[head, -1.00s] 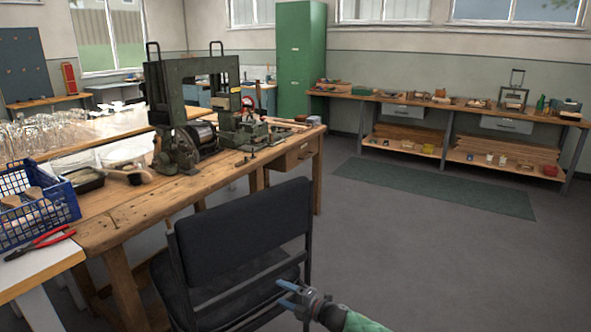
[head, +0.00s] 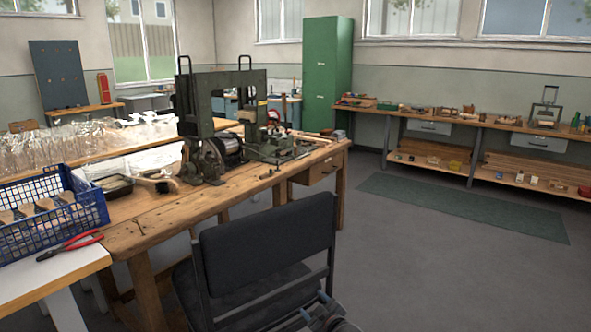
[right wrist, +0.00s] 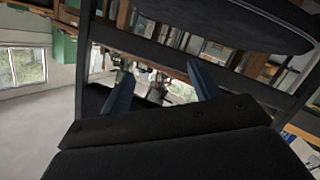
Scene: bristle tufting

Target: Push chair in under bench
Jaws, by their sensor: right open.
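The black chair (head: 262,250) stands at the front edge of the wooden bench (head: 165,215), its backrest toward me and its seat partly hidden behind the backrest. My right gripper (head: 318,308) is low at the chair's right rear, at the bottom edge of the head view. In the right wrist view the open blue fingers (right wrist: 160,85) point at the chair, with its dark padded parts (right wrist: 170,150) close around them. I cannot tell whether they touch it. My left gripper is not in view.
A tufting machine (head: 222,120) stands on the bench. A blue crate (head: 50,215) and red pliers (head: 70,245) lie on a white-topped table at the left. Open grey floor (head: 440,270) and a green mat (head: 460,207) lie to the right.

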